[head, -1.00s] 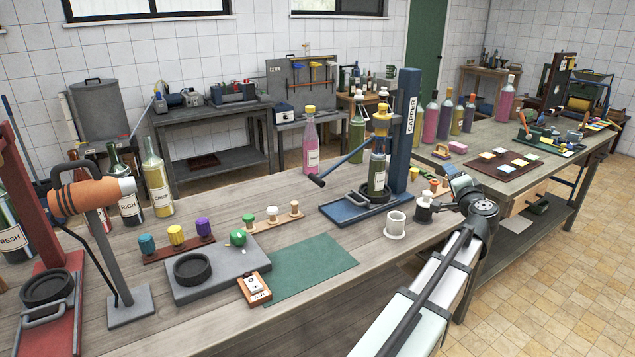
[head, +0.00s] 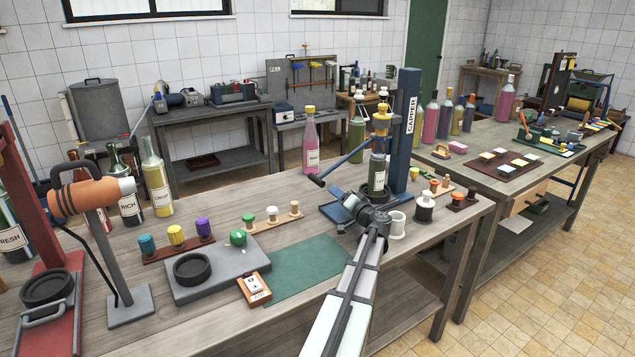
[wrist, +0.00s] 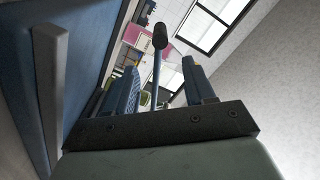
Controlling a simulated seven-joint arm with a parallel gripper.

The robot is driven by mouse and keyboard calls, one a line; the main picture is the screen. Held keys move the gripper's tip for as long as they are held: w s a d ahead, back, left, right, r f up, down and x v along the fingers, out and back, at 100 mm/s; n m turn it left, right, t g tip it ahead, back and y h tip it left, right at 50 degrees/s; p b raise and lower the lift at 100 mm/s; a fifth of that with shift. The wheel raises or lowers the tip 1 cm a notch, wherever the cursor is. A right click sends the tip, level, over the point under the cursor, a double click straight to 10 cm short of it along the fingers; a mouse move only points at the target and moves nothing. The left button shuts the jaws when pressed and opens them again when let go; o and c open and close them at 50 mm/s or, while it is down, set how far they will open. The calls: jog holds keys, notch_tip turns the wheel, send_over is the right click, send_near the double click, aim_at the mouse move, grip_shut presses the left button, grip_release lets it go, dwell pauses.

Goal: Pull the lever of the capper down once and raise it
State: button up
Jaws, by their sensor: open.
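The capper (head: 403,135) is a blue column with a blue base, at the right end of the near bench. Its blue lever (head: 345,161) slopes down to the left and ends in a dark grip. A dark green bottle (head: 378,172) stands upright under its yellow head (head: 381,116). My gripper (head: 338,196) is open and empty, in front of the bottle and below the lever. In the wrist view, the lever (wrist: 157,68) with its black knob shows in the gap between my open fingers (wrist: 161,85); I cannot tell how far beyond them. My gripper hides part of the capper's base.
A white mug (head: 397,224) and a white-and-black jar (head: 424,208) stand close to the right of my gripper. A green mat (head: 303,262) lies clear on the bench to the left. A pink bottle (head: 310,145) stands behind the lever.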

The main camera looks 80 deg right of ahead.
aim_at(318, 179)
jog(key=shift+w+d+f, duration=0.1)
jog(key=shift+w+d, duration=0.05)
jog(key=shift+w, duration=0.2)
jog(key=x, duration=1.3)
jog(key=shift+w+d, duration=0.15)
grip_shut()
